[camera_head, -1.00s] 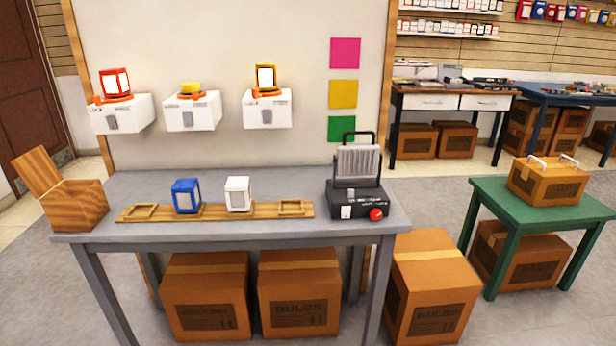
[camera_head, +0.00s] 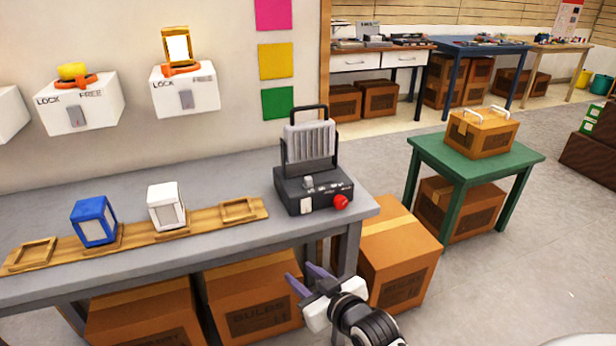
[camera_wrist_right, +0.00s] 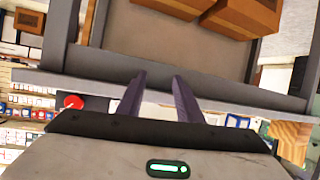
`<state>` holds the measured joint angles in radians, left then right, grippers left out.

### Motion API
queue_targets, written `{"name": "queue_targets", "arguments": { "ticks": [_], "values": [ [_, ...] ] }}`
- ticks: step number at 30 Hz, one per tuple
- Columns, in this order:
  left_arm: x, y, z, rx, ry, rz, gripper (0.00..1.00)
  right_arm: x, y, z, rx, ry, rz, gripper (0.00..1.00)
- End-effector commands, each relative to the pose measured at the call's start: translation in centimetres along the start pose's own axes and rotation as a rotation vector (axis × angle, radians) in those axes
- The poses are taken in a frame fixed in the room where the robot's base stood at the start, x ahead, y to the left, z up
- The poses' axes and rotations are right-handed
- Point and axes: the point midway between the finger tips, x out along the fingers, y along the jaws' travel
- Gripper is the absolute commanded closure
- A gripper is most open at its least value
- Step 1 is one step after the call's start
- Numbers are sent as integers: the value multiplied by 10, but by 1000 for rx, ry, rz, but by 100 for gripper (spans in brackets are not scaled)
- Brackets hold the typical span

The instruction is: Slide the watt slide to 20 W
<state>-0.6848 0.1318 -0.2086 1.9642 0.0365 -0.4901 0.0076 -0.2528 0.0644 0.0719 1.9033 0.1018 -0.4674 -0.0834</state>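A black device (camera_head: 313,192) with a ribbed grey upright panel (camera_head: 310,146) and a handle stands on the right end of the grey table (camera_head: 225,178). Its front has a red knob (camera_head: 341,201), a pale switch or slide (camera_head: 306,206) and a small grey knob on top (camera_head: 308,182). I cannot tell which is the watt slide or read any marks. My right gripper (camera_head: 304,275) is open and empty, in front of and below the table's front edge. In the right wrist view its fingers (camera_wrist_right: 158,82) are apart, with the red knob (camera_wrist_right: 72,101) to the left. My left gripper is out of view.
A wooden rail board (camera_head: 205,218) holds a blue lantern (camera_head: 94,221) and a white lantern (camera_head: 166,206) left of the device. White lock boxes (camera_head: 185,90) hang on the wall. Cardboard boxes (camera_head: 395,250) stand under and beside the table. A green table (camera_head: 478,158) stands right.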

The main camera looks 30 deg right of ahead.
Motion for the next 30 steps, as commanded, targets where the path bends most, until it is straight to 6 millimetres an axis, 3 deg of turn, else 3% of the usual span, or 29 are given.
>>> {"name": "queue_targets", "arguments": {
  "ticks": [1, 3, 6, 9, 14, 24, 30],
  "values": [
    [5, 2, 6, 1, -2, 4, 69, 17, 24, -35, 21, 78, 46, 67],
    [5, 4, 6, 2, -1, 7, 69, 28, 50, -73, 42, 160, 96, 67],
    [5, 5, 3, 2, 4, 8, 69, 35, 81, -115, 72, 269, 155, 67],
    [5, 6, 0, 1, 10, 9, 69, 38, 100, -140, 92, 343, 192, 67],
    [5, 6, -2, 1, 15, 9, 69, 47, 110, -155, 100, 379, 211, 67],
    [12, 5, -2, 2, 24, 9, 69, 102, 123, -176, 99, 378, 209, 67],
    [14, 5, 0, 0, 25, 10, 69, 124, 128, -184, 98, 378, 209, 67]
  ]
}}
